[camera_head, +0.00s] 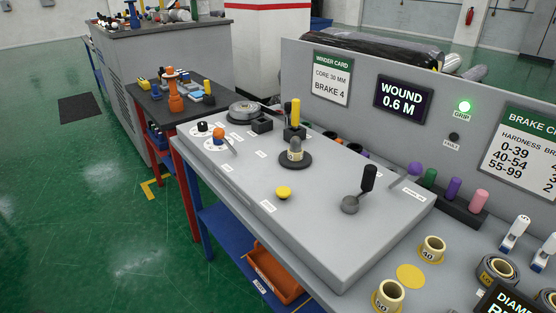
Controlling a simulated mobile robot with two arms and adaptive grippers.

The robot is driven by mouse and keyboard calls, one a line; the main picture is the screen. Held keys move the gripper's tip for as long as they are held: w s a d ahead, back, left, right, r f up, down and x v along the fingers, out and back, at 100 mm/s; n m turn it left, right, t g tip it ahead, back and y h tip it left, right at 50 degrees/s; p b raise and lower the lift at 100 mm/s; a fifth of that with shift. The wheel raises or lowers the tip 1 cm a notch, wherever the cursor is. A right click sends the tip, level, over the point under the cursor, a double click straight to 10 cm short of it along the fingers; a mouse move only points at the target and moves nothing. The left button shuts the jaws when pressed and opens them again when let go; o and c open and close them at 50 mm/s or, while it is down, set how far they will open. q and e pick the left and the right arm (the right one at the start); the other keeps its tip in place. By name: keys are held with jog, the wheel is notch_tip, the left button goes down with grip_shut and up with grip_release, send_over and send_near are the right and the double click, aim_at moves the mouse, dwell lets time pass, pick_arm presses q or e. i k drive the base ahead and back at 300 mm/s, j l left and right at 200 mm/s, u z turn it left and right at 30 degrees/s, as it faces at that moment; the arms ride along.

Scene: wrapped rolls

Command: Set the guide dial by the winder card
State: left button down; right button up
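The winder card (333,78) stands on the upright grey panel and reads "CORE 30 MM, BRAKE 4". Two small white dials sit at the left end of the sloping console: one with a black knob (203,127) and one with an orange knob and lever (219,134). Their labels are too small to read, so I cannot tell which is the guide dial or where either points. A beige core (295,149) stands on a dark round base mid-console. Neither of my grippers is in view.
A yellow button (284,192), a black-handled lever (361,190) and a yellow-handled part (295,118) rise from the console. Yellow cores (432,249) stand at right. The brake card (524,152) is partly cut off.

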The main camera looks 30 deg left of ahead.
aim_at(215, 141)
jog(key=j+u, duration=0.1)
jog(key=u, duration=0.3)
jog(key=j+u, duration=0.1)
jog(key=u, duration=0.75)
jog(key=i+j+z, duration=0.1)
jog(key=z, duration=0.75)
jog(key=j+z, duration=0.9)
jog(key=k+j+z, duration=0.1)
jog(key=j+z, duration=0.35)
